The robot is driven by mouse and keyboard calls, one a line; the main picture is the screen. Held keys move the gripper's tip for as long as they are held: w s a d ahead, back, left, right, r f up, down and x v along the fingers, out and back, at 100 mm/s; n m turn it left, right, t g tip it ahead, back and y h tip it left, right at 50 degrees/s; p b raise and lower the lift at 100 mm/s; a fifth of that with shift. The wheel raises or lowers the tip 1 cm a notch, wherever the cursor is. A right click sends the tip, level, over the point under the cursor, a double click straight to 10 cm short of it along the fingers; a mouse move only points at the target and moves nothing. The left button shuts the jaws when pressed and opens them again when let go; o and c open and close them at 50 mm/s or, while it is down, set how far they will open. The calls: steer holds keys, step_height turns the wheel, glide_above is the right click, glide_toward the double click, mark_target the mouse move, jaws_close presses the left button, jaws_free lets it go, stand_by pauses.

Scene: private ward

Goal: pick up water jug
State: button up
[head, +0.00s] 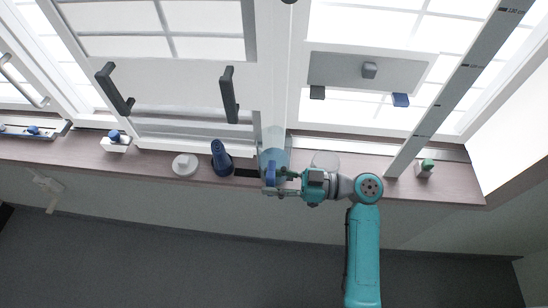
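A pale, see-through jug (274,150) with a blue upright part, probably its handle, stands on the brown window sill (90,149), near the middle of the head view. My gripper (272,182) reaches in from the right, with its fingers at the jug's blue part. The fingers overlap that part in the picture. I cannot tell whether they touch it or are closed on it. The jug's lower part is partly hidden by the gripper.
Left of the jug on the sill are a dark blue bottle-like object (221,158) and a round white object (184,165). A small green-topped item (425,168) stands right, past a slanted grey measuring bar (450,95). Windows rise behind; open floor (150,255) lies in front.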

steer(key=shift+a, duration=0.35)
steer(key=shift+c, duration=0.2)
jaws_close()
